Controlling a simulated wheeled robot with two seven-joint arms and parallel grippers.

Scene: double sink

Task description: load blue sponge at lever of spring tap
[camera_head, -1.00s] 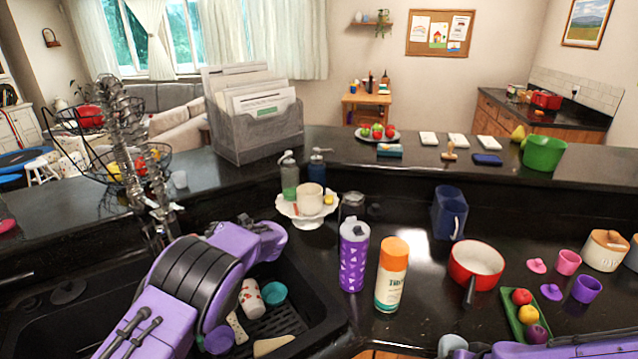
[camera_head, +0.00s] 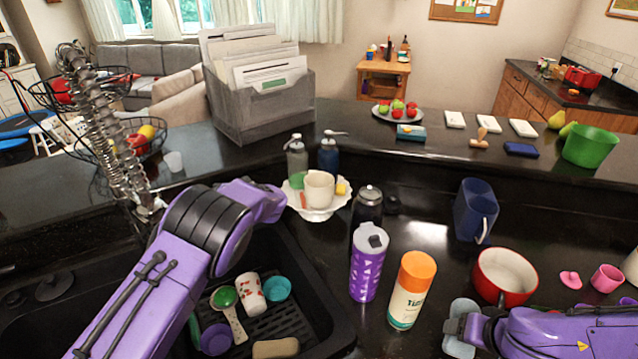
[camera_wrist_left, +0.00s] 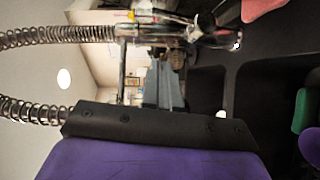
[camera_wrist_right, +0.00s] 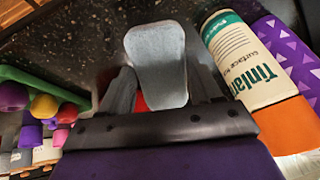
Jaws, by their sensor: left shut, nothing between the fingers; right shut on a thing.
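A pale grey-blue pad (camera_wrist_right: 157,62), which looks like the blue sponge, stands between the fingers of my right gripper (camera_wrist_right: 163,85). The gripper is shut on it. In the head view the pad (camera_head: 459,328) is above the counter at the lower right, left of my right arm. The spring tap (camera_head: 112,135) rises behind the sink at the left. Its coils (camera_wrist_left: 60,38) and chrome body also cross the left wrist view. I cannot clearly tell its lever from the other chrome parts. My left gripper (camera_wrist_left: 166,85) is shut and empty near the tap; my arm hides it in the head view.
A purple tumbler (camera_head: 368,265), an orange-capped bottle (camera_head: 411,290) and a red pot (camera_head: 504,277) stand between the sink and my right arm.

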